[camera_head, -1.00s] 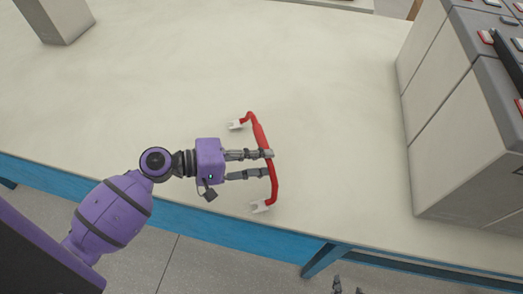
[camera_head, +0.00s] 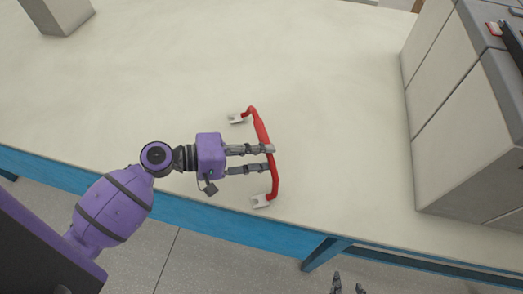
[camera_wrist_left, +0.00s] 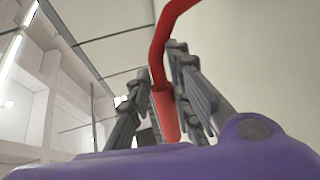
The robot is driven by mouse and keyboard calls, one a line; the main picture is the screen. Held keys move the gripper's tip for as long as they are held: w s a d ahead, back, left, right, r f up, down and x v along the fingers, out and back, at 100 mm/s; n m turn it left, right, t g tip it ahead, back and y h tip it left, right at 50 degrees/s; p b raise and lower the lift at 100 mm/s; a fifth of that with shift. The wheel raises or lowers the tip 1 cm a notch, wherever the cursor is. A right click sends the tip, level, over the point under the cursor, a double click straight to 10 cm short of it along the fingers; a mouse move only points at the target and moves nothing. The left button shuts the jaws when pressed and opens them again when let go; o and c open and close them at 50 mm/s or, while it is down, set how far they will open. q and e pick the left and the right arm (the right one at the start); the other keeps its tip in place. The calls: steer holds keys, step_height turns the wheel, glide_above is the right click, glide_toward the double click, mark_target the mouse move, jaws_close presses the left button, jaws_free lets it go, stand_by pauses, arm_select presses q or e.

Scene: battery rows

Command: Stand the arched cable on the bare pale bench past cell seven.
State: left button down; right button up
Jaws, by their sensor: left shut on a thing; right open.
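The arched cable (camera_head: 262,132) is red with a pale lug at each end. My left gripper (camera_head: 270,159) is shut on the cable's middle, over the pale bench top (camera_head: 330,70). The wrist view also shows the red cable (camera_wrist_left: 165,110) between the dark fingers of my left gripper (camera_wrist_left: 158,78). I cannot tell whether the lugs touch the bench. My right gripper (camera_head: 347,284) shows only its fingertips at the bottom edge of the head view, open and apart from everything there.
A row of tall grey cells (camera_head: 450,130) stands at the right with dark tops. A single grey block (camera_head: 58,14) stands at the far left. The bench between them is bare around the cable. Its blue front edge (camera_head: 200,214) runs close below.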

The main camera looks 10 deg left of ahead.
arm_select(q)
steer(key=shift+f+b, duration=0.3)
steer(key=shift+f, duration=0.05)
arm_select(e)
steer(key=shift+s+f, duration=0.3)
steer(key=shift+f, duration=0.15)
arm_select(q)
steer(key=c, duration=1.5)
jaws_free()
steer(key=shift+o, duration=0.3)
steer(key=shift+f, duration=0.1)
steer(key=o, duration=0.5)
steer(key=shift+a, duration=0.1)
steer(key=shift+v, duration=5.45)
arm_select(e)
steer(key=shift+r, duration=0.1)
